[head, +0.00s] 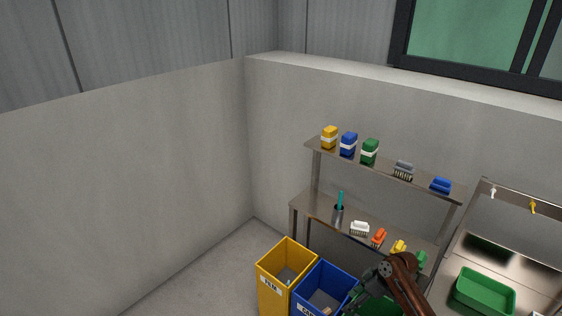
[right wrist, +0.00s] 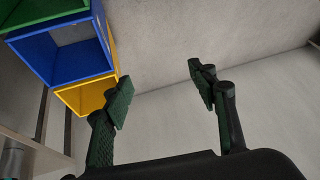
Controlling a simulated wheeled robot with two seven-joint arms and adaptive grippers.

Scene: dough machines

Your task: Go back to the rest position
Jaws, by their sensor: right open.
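My right gripper (head: 358,300) shows at the lower right of the head view, in front of the bins. In the right wrist view its two fingers (right wrist: 160,90) stand wide apart with nothing between them. The grey wall and floor show beyond the fingers. My left gripper is in neither view.
A yellow bin (head: 268,283) and a blue bin (head: 312,296) stand beside my right gripper; a green one is partly hidden behind it. A metal shelf (head: 318,207) holds brushes and coloured containers. A green tray (head: 484,291) lies at right. The floor at left is clear.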

